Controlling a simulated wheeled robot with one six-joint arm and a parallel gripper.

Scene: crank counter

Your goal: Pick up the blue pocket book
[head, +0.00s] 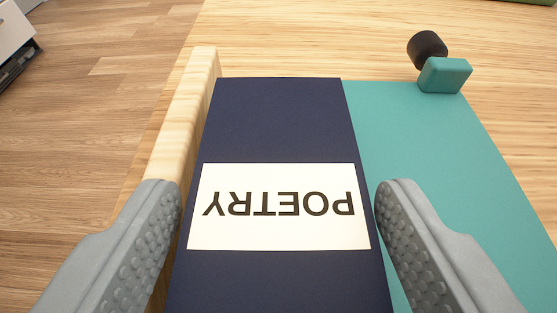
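The blue pocket book (280,120) is dark navy with a white label reading POETRY, upside down in the picture. It fills the middle of the head view, and its near end runs out of the bottom of the frame. My gripper (280,192) is open, with one grey finger on each side of the book. The right finger looks very near the book's right edge, while a narrow gap shows at the left finger. I cannot tell whether either finger touches it.
A pale wooden rail (190,110) runs along the book's left side, partly behind my left finger. A teal mat (420,150) lies to the right. A teal block (445,75) and a black round piece (427,48) stand at its far end. Wooden floor (90,120) shows at left.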

